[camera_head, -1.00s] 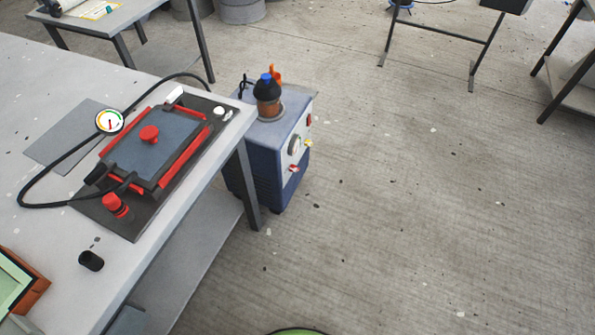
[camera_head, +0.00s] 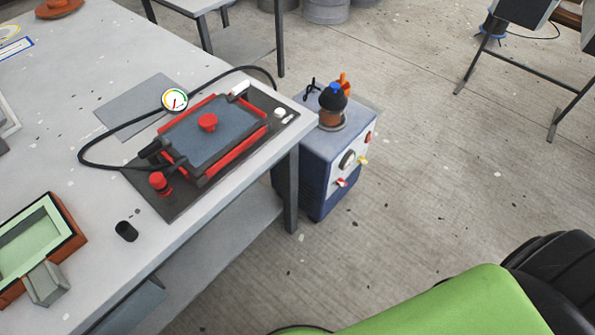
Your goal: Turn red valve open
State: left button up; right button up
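A red knob (camera_head: 157,182) stands at the near left corner of a dark base plate (camera_head: 178,208) on the grey table. A second red knob (camera_head: 207,122) sits on the middle of the grey-blue mould lid (camera_head: 226,140), which has red bars along its edges. A small red handle (camera_head: 342,183) is on the front of the blue pump unit (camera_head: 316,182) on the floor beside the table. I cannot tell from the picture which of these is the valve or how it is turned. Neither of my grippers is in view.
A black hose (camera_head: 82,155) loops over the table (camera_head: 200,228) past a round gauge (camera_head: 174,99). A small black cylinder (camera_head: 126,231) stands near the front edge. A green-lined mould (camera_head: 45,228) lies at the left.

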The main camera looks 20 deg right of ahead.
aim_at(341, 182)
jog(key=i+l+u, duration=0.1)
jog(key=l+u, duration=0.4)
jog(key=l, duration=0.75)
jog(key=k+l+u, duration=0.15)
jog(key=l+u, duration=0.35)
jog(key=l, duration=0.75)
